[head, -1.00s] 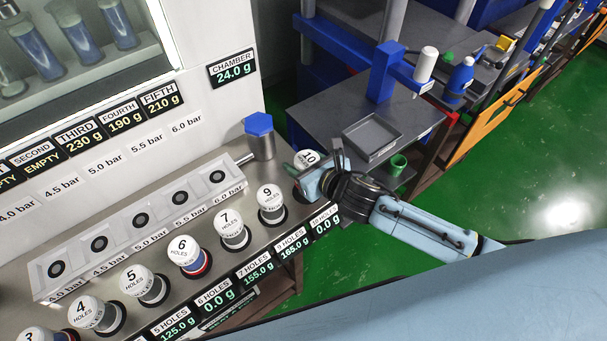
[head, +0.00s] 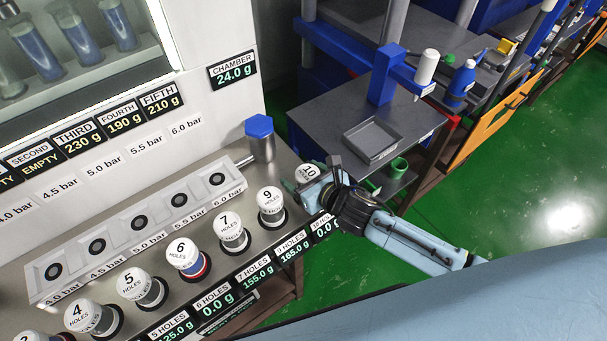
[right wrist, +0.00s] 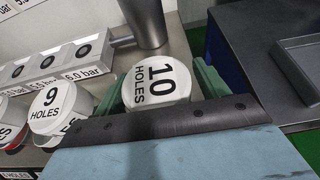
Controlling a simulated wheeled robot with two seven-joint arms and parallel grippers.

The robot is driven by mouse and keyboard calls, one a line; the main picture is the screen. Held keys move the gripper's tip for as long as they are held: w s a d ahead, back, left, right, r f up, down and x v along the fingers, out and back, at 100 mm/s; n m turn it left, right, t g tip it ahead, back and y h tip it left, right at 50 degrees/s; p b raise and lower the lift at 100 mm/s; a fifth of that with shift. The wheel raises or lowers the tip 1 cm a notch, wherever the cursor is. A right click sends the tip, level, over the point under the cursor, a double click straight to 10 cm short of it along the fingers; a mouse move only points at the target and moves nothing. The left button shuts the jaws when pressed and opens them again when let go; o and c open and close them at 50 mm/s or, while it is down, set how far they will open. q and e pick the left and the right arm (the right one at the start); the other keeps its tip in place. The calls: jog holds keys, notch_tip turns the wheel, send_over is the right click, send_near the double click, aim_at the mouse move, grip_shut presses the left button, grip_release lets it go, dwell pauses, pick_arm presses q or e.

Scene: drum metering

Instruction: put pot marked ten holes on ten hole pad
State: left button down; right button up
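The pot marked ten holes (head: 308,173) has a white lid and is at the right end of the steel bench. In the right wrist view the pot (right wrist: 158,82) sits between the two green fingers of my right gripper (right wrist: 162,88), which are shut on its sides. In the head view my right gripper (head: 312,184) covers most of the pot's body. The ten hole pad is hidden behind the gripper; its display (head: 325,225) is partly covered, and the visible part starts with 0. I cannot tell whether the pot touches the pad. My left gripper is not in view.
The nine holes pot (head: 270,203) stands just left, with the seven holes pot (head: 230,228) and several more along the row. Behind are the pressure block (head: 140,228) and a blue-capped post (head: 260,138). A grey tray (head: 371,140) lies on the table at right.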

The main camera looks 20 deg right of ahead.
jog(key=shift+r, duration=0.2)
jog(key=v, duration=1.2)
jog(key=shift+f, duration=0.1)
